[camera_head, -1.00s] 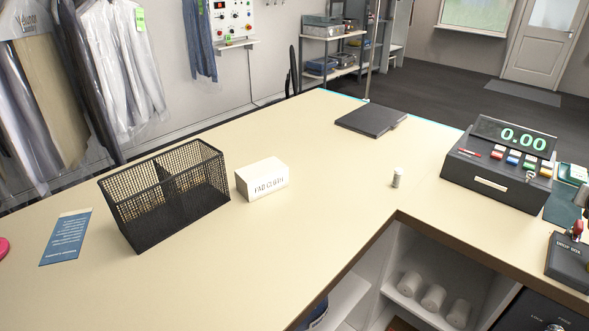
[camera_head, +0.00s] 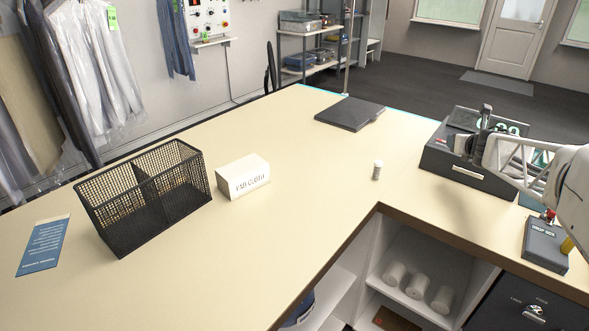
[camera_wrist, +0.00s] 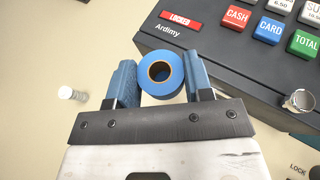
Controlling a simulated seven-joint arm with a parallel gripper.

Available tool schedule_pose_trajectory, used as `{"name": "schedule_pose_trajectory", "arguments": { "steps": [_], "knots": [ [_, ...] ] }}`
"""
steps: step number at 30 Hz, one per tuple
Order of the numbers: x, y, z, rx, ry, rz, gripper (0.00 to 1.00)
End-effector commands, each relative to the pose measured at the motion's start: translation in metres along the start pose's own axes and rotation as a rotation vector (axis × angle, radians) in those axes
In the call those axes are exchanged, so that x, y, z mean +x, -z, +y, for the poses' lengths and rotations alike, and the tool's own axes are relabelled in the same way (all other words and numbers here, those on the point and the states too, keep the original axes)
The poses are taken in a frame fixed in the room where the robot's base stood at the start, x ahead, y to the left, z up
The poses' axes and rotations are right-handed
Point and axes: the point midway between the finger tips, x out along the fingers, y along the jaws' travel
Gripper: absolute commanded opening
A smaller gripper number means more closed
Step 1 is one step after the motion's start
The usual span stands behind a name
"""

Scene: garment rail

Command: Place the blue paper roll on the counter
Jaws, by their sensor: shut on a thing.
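The blue paper roll (camera_wrist: 174,87) is held between the two blue finger pads of my gripper (camera_wrist: 161,78) in the wrist view, with its open core facing the camera. In the head view my gripper (camera_head: 484,140) is at the right, over the cash register; the roll cannot be made out there. The counter (camera_head: 300,150) is a cream L-shaped top, with much of it bare. In the wrist view the counter (camera_wrist: 60,50) shows below and left of the roll.
The cash register (camera_head: 462,172) stands near my gripper. The counter's middle is clear. White rolls (camera_head: 418,286) lie on a shelf below.

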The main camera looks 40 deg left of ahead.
Motion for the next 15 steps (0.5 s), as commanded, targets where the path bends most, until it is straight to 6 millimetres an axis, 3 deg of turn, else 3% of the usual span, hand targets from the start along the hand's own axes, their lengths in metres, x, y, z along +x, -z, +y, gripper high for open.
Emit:
{"name": "schedule_pose_trajectory", "arguments": {
  "steps": [15],
  "knots": [
    [0.048,-0.017,0.104,-0.087,-0.212,0.002,0.24]
  ]
}}
